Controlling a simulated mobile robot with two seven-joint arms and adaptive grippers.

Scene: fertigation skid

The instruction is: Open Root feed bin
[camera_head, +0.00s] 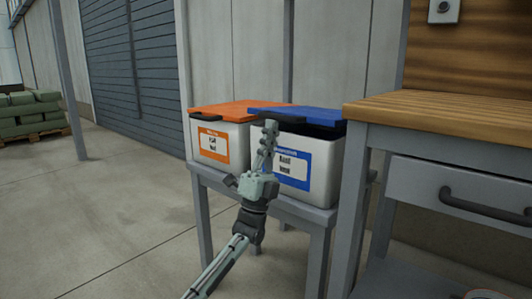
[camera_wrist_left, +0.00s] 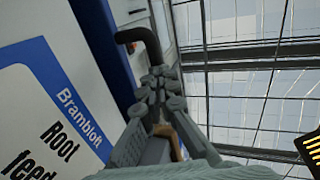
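The Root feed bin (camera_head: 325,176) is a white box with a blue label, on the right of two bins; its label (camera_wrist_left: 45,110) fills the left of the left wrist view. Its blue lid (camera_head: 318,116) shows a dark gap beneath at the right, so it looks slightly raised. A black lid handle (camera_wrist_left: 138,36) sticks out at the front. My left gripper (camera_head: 268,128) is upright in front of the bin, fingertips at handle height. In the wrist view the fingertips (camera_wrist_left: 158,80) meet close by the handle; whether they touch it is unclear. My right gripper is out of view.
A white bin with an orange lid (camera_head: 235,108) stands directly left on the same grey stand (camera_head: 285,207). A wooden-topped workbench (camera_head: 460,118) with a drawer is close on the right. Green sacks on a pallet (camera_head: 30,115) are far left. The floor at left is clear.

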